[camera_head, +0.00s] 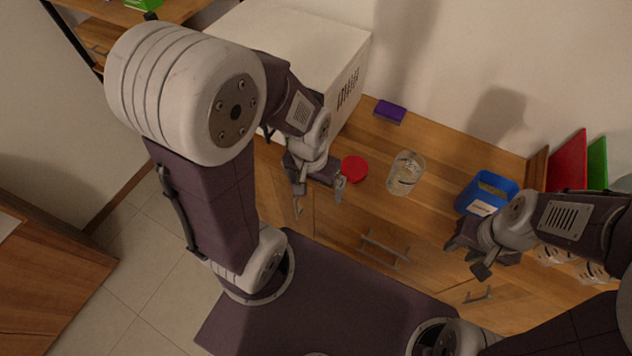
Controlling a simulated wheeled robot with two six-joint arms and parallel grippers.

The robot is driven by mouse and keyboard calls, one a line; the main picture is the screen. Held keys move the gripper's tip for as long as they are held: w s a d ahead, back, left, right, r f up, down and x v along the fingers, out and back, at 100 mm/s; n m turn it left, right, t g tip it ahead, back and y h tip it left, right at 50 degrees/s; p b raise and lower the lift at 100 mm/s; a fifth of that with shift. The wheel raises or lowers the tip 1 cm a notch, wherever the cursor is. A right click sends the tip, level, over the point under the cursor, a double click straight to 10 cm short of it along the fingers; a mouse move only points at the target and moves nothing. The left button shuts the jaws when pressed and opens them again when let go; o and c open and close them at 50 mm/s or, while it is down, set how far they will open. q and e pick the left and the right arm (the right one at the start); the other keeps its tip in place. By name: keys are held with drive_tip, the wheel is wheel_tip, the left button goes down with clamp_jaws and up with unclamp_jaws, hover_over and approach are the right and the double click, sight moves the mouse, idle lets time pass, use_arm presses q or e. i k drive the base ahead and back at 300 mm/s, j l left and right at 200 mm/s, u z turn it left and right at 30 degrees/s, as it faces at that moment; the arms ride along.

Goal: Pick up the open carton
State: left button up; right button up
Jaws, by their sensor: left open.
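The open carton (478,206) is a blue box with a white label and an open top, standing on the wooden counter at the right. My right gripper (467,258) is in front of and below it in the picture, apart from it. Its two fingers are spread with nothing visible between them. My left gripper (320,191) is near the counter's front edge, well to the left of the carton. It is open and empty. The carton's lower right part is close to my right arm in the picture.
On the counter (440,215) are a red round lid (354,169), a clear glass jar (405,174) and a purple box (390,111). A white appliance (300,50) stands at the left. Red (568,160) and green (597,163) boards stand at the right. Drawer handles (385,247) line the front.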

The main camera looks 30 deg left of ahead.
sight(486, 194)
drive_tip(key=z, duration=0.85)
